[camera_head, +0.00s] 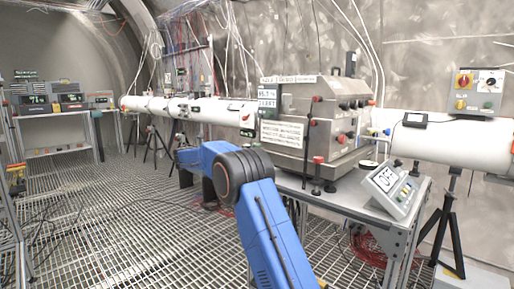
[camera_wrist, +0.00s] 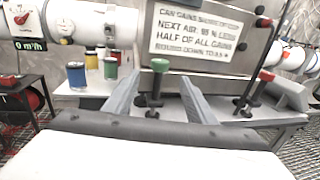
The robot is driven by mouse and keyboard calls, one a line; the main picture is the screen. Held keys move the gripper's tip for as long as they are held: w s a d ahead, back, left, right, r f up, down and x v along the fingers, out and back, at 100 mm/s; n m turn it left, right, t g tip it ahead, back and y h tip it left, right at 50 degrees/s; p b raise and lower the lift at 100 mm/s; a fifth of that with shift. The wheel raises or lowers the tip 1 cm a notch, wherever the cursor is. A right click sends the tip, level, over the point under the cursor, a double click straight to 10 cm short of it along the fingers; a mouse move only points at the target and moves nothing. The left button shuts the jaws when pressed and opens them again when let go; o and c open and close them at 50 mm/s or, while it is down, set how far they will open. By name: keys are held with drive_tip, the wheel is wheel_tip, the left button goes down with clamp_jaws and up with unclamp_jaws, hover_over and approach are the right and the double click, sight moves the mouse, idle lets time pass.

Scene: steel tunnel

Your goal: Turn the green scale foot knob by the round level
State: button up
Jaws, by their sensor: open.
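A green knob (camera_wrist: 159,65) tops a dark upright foot screw at the front of the grey steel machine (camera_head: 300,110). In the wrist view it shows between the two grey fingers of my gripper (camera_wrist: 158,82), which are spread apart. The fingers do not visibly touch it; how far ahead of them it stands I cannot tell. A similar foot with a red knob (camera_wrist: 266,75) stands to its right, and a red knob shows in the head view (camera_head: 317,160). A small pale disc (camera_head: 367,164) on the bench may be the round level. In the head view my arm hides the green knob.
Several coloured spools, including a blue one (camera_wrist: 76,74), stand left of the fingers. A printed sign (camera_wrist: 199,31) is on the machine above. The grated floor (camera_head: 110,215) is largely clear at left.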

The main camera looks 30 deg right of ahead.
sight(254, 146)
drive_tip(key=d, duration=0.4)
drive_tip(key=w+d, duration=0.1)
drive_tip(key=d, duration=0.6)
drive_tip(key=shift+w+d, duration=0.35)
drive_tip(key=shift+w, duration=0.05)
drive_tip(key=c, duration=1)
